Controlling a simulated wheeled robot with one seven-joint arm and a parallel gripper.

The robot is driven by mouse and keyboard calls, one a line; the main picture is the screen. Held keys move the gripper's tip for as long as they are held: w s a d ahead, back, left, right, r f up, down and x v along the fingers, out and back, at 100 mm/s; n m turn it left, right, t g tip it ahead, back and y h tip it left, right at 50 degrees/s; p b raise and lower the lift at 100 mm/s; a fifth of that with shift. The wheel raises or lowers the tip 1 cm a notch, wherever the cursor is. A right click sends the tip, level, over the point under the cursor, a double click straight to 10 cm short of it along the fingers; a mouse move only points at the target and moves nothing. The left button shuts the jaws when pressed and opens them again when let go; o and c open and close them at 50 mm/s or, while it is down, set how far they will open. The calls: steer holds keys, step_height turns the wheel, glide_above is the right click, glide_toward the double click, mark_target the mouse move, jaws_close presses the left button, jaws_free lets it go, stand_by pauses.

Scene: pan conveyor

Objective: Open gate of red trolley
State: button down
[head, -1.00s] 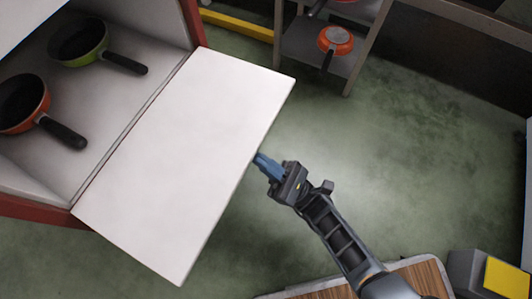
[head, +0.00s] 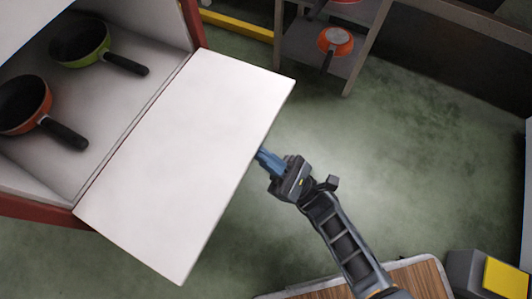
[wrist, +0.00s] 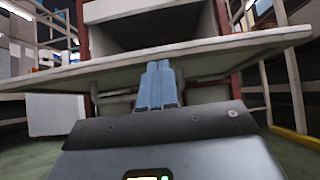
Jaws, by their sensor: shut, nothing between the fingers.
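The red trolley (head: 195,22) stands at the left in the head view, with a red frame and a pale inside. Its white gate (head: 185,165) is folded down and sticks out roughly level from the trolley's opening. My gripper (head: 264,160) is at the gate's outer edge, its blue fingers together with nothing between them. In the wrist view the fingers (wrist: 157,72) reach up to the gate's edge (wrist: 215,50), and the trolley's open compartment (wrist: 155,28) shows behind. The fingertips look partly under the gate; I cannot tell whether they touch it.
A green pan (head: 80,42) and an orange pan (head: 25,103) lie inside the trolley. A shelf (head: 310,50) with another orange pan (head: 335,41) stands at the top. A wood-topped surface (head: 415,280) is at the bottom right. The green floor at right is clear.

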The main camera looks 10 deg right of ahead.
steer(key=shift+w+a+r+g+h+p, duration=0.15)
steer(key=shift+r+g+h+p, duration=0.25)
steer(key=shift+r+p, duration=1.35)
steer(key=shift+a+r+g+h+p, duration=0.1)
steer(key=shift+r+g+h+p, duration=0.25)
steer(key=shift+r+p, duration=1.4)
steer(key=shift+w+a+r+g+h+p, duration=0.2)
steer(key=shift+r+h+p, duration=0.4)
steer(key=shift+p, duration=2.2)
steer(key=shift+s, duration=0.15)
steer(key=shift+d, duration=0.1)
steer(key=b, duration=0.3)
glide_toward(262, 140)
steer(key=s, duration=0.2)
steer(key=shift+s+d+r, duration=0.1)
steer(key=shift+s+d, duration=0.2)
steer(key=shift+d, duration=0.1)
